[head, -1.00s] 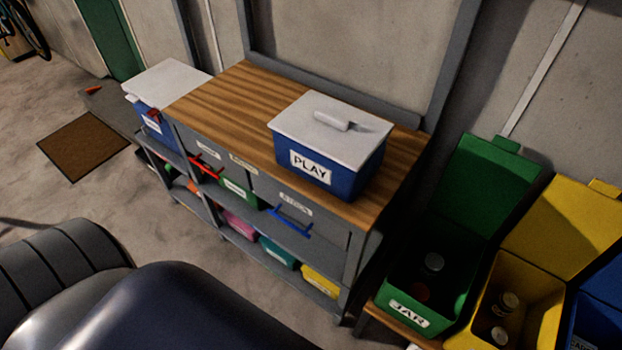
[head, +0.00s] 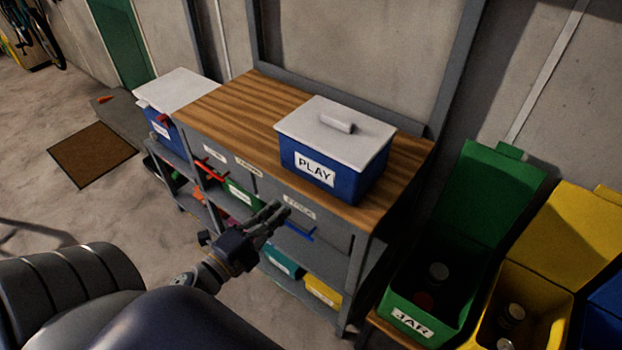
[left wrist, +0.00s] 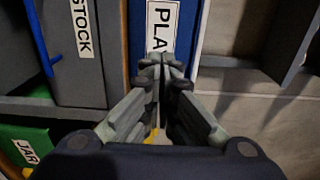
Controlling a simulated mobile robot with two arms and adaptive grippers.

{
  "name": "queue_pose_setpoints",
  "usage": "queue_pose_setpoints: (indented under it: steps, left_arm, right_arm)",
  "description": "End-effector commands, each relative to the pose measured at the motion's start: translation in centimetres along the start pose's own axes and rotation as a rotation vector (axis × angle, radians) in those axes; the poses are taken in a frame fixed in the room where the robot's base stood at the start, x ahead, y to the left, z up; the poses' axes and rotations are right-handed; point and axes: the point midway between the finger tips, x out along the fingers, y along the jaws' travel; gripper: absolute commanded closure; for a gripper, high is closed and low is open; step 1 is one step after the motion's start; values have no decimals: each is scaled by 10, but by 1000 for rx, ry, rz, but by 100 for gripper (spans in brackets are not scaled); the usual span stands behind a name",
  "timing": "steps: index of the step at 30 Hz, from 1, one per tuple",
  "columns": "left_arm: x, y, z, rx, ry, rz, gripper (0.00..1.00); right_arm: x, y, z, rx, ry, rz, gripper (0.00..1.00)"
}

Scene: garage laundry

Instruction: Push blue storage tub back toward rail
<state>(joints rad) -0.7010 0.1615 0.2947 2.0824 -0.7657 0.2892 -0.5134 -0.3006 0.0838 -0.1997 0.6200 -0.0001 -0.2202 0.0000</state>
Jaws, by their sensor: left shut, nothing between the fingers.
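The blue storage tub (head: 349,182) has a white lid with a handle and a "PLAY" label. It sits upright on the wooden top of the workbench (head: 228,108), near its right end. My left gripper (head: 278,210) is in front of the bench's drawer face, below and left of the tub, with a visible gap to the tub. In the left wrist view the shut, empty fingers (left wrist: 162,68) point toward the tub's blue front (left wrist: 140,35) and cover part of its label. The rail (head: 340,103) runs along the back edge of the bench top. My right gripper is not in view.
A second blue tub with a white lid (head: 165,125) stands at the bench's left end. Open green (head: 405,318) and yellow (head: 530,300) bins stand to the right. Bare wood lies left of the PLAY tub, with a narrow strip behind it.

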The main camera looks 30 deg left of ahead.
Motion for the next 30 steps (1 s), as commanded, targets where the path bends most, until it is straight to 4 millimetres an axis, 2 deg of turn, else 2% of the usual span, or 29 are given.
queue_pose_setpoints:
  steps: [12, 18, 24, 30]
  left_arm:
    - [77, -4, 1, -2, -1, -2, 100]
    - [108, -3, 1, -3, -2, -1, 100]
    - [124, -1, 0, -4, -2, 1, 100]
    - [127, 1, 0, -4, -1, 2, 100]
  right_arm:
    - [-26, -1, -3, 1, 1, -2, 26]
    - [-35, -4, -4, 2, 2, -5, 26]
    - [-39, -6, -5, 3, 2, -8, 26]
    - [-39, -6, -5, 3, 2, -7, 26]
